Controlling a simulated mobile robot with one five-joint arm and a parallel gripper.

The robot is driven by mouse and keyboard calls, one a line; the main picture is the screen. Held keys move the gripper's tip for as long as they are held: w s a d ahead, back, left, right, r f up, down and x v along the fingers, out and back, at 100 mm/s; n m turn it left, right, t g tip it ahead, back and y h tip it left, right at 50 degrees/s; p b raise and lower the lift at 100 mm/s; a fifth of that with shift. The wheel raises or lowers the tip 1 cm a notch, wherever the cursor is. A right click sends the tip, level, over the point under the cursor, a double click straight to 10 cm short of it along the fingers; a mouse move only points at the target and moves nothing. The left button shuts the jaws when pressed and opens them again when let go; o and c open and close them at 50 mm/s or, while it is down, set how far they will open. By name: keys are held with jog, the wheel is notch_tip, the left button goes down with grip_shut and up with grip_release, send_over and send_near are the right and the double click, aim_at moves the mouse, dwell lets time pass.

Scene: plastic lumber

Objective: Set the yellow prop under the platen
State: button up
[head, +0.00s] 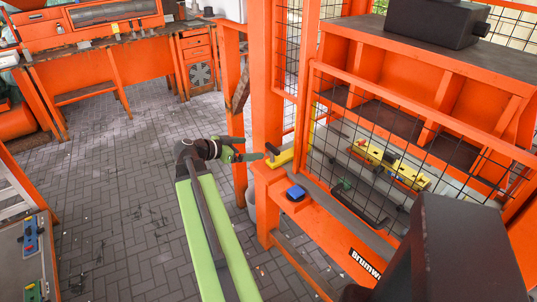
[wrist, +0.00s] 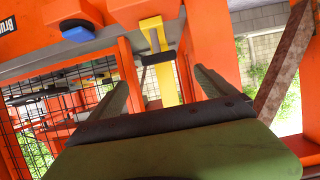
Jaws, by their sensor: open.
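The yellow prop (head: 283,157) shows at the near left corner of the orange press frame, with a dark handle at its end. In the wrist view the yellow prop (wrist: 151,28) is ahead between my fingers, its dark handle (wrist: 155,57) crossing it. My gripper (head: 238,149) is open and empty, just left of the prop and pointing at it. In the wrist view my gripper (wrist: 162,74) has its fingers on either side of the yellow, apart from it. What seems to be the platen (head: 365,68), an orange ribbed block, is raised inside the press; mesh partly covers it.
A blue button (head: 295,193) sits on the front ledge, right of the prop. An orange post (head: 267,80) rises beside my gripper. Yellow blocks (head: 390,165) lie inside behind mesh. An orange workbench (head: 100,60) stands far left. The paved floor (head: 130,200) left is clear.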

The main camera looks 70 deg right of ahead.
aim_at(270, 147)
jog(key=b+x, duration=0.3)
jog(key=x, duration=0.7)
jog(key=shift+d+f, duration=0.15)
jog(key=shift+d, duration=0.05)
